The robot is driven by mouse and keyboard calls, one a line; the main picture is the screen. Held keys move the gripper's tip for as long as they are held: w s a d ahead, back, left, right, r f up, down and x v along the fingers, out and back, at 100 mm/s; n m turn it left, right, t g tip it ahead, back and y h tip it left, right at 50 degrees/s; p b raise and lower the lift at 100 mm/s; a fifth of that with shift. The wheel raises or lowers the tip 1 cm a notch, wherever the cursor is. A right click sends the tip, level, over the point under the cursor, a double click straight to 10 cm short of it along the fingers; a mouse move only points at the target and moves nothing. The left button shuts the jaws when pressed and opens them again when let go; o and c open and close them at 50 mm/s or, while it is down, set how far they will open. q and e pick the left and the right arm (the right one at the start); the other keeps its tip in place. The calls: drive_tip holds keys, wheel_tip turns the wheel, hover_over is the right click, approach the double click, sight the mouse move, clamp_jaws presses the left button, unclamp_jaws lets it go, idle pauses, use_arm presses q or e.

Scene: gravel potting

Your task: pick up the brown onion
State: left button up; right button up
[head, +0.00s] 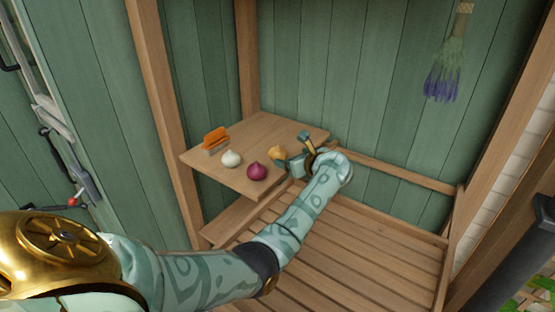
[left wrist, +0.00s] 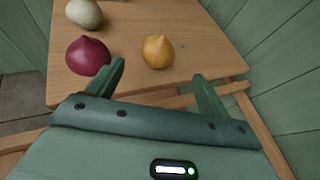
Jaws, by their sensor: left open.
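The brown onion (head: 277,152) sits on a small wooden shelf (head: 222,171), near its right edge. In the left wrist view the onion (left wrist: 158,51) stands upright, beyond and between my fingertips, with nothing touching it. My left gripper (head: 294,152) is just right of the onion in the head view, open and empty. In the left wrist view its two fingers (left wrist: 158,72) are spread wide and point toward the shelf. My right gripper is in neither view.
An orange object (head: 215,138) is at the shelf's back left. Green plank walls (head: 295,75) close the back. A slatted bench (head: 350,250) lies below.

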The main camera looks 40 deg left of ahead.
sight(282, 155)
use_arm(q)
drive_tip(key=b+x, duration=0.1)
drive_tip(key=x, duration=0.2)
drive_tip(key=b+x, duration=0.1)
drive_tip(key=x, duration=0.1)
drive_tip(key=shift+w+a+f+b, duration=0.1)
drive_tip(key=shift+a+f+b, duration=0.1)
drive_tip(key=shift+f+b, duration=0.2)
drive_tip(key=shift+w+a, duration=0.1)
drive_tip(key=shift+a, duration=0.35)
drive_tip(key=b+x, duration=0.3)
drive_tip(key=x, duration=0.1)
drive_tip(key=shift+f, duration=0.2)
drive_tip(key=shift+a, duration=0.25)
drive_tip(key=shift+r, duration=0.2)
drive_tip(key=shift+c, duration=0.9)
drive_tip(key=c, duration=0.9)
